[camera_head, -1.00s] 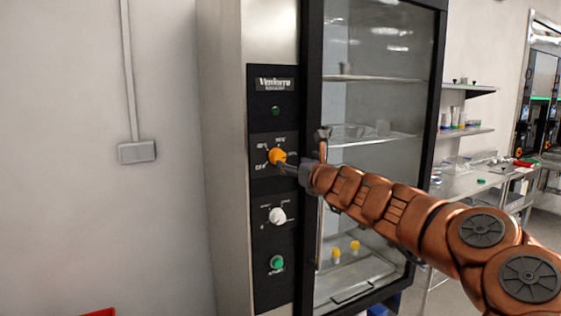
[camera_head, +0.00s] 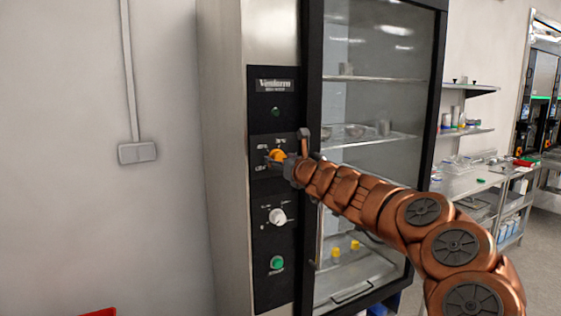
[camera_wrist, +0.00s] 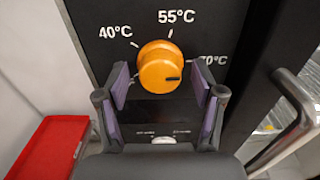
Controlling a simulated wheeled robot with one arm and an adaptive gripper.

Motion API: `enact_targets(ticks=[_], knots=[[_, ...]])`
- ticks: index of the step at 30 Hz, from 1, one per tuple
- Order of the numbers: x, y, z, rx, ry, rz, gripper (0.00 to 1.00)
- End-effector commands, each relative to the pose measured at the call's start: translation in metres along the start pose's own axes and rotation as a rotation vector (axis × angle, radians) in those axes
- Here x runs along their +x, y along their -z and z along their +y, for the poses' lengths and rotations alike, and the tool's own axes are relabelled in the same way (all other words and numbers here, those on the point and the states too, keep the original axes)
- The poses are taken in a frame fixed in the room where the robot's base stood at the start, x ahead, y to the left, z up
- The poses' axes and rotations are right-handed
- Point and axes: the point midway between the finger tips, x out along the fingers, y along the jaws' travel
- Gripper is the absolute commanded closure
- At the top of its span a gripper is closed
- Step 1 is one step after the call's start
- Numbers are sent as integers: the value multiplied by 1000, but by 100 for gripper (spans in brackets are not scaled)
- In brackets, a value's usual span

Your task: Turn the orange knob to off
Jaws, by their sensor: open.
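The orange knob (camera_head: 277,155) is on the black control panel (camera_head: 272,230) of the tall cabinet. In the wrist view the orange knob (camera_wrist: 158,62) is round and its dark mark points right, slightly below the 70°C label. The 40°C and 55°C labels show above it; no off label is readable there. My gripper (camera_wrist: 160,88) is open, with one purple-padded finger on each side of the knob's lower part and visible gaps between. In the head view my gripper (camera_head: 281,165) is at the knob and partly covers its surroundings.
A white knob (camera_head: 277,216) and a green button (camera_head: 277,263) are below on the panel. The cabinet's vertical door handle (camera_wrist: 296,105) is close on the right. A red object (camera_wrist: 52,145) is at lower left.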

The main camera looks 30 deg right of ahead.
Motion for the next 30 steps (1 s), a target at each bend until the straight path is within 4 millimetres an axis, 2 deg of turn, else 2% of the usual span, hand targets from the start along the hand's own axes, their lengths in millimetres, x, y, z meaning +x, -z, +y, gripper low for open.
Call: enact_targets(ticks=[2, 18, 19, 30], knots=[[0, 0, 0, 0, 0, 0, 35], [0, 0, 0, 0, 0, 0, 92], [0, -1, 4, 2, -2, -1, 92], [0, 0, 1, -79, -2, 0, 92]])
